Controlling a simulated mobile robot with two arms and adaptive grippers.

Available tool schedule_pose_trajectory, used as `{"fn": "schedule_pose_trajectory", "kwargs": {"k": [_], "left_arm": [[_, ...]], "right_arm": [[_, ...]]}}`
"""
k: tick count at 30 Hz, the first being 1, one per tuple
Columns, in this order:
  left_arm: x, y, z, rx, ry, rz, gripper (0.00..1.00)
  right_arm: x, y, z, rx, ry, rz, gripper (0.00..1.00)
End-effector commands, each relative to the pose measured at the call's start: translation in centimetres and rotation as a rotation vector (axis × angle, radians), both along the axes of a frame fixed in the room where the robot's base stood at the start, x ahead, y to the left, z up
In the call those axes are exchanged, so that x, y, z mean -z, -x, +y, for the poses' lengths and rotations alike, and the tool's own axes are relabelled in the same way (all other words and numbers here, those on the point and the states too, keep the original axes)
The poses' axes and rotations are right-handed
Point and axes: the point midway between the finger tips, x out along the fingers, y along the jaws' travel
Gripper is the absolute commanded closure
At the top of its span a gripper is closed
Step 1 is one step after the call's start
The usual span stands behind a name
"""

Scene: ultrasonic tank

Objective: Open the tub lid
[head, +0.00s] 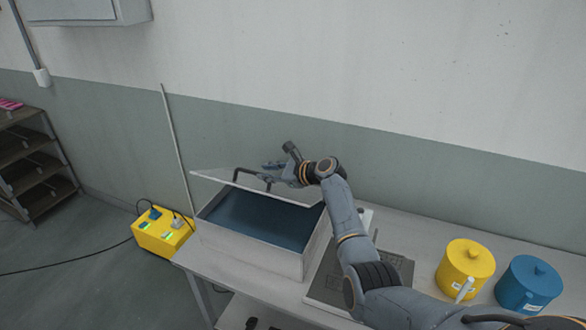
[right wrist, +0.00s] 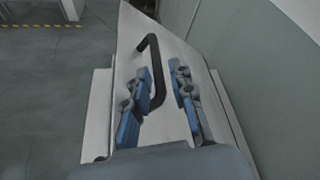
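The tub (head: 245,255) is a light grey box on the table, its dark blue inside (head: 260,217) showing. Its pale lid (head: 213,175) is tilted up above the opening, raised from the front and toward the wall. A black bar handle (head: 240,171) stands on the lid; it also shows in the right wrist view (right wrist: 147,44). My right gripper (head: 271,172) is over the lid at the handle. In the right wrist view its blue fingers (right wrist: 158,98) are apart, with the handle between them; contact is unclear. My left gripper is out of view.
A yellow lidded pot (head: 466,266) and a blue lidded pot (head: 527,284) stand at the right on the table (head: 400,235). A yellow box (head: 160,236) with cables is left of the tub. The wall (head: 430,160) is close behind. Shelves (head: 35,160) stand far left.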

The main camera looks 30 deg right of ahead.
Motion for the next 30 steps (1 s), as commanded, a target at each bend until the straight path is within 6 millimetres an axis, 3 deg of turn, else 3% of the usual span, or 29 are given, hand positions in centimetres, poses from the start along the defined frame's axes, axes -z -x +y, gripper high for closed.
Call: {"fn": "schedule_pose_trajectory", "kwargs": {"k": [7,30], "left_arm": [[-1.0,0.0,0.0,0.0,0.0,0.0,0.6],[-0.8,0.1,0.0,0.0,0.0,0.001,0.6]], "right_arm": [[-0.8,1.5,-0.9,0.002,0.002,0.0,0.78],[-2.5,6.0,-3.1,0.001,0.001,0.0,0.78]]}}
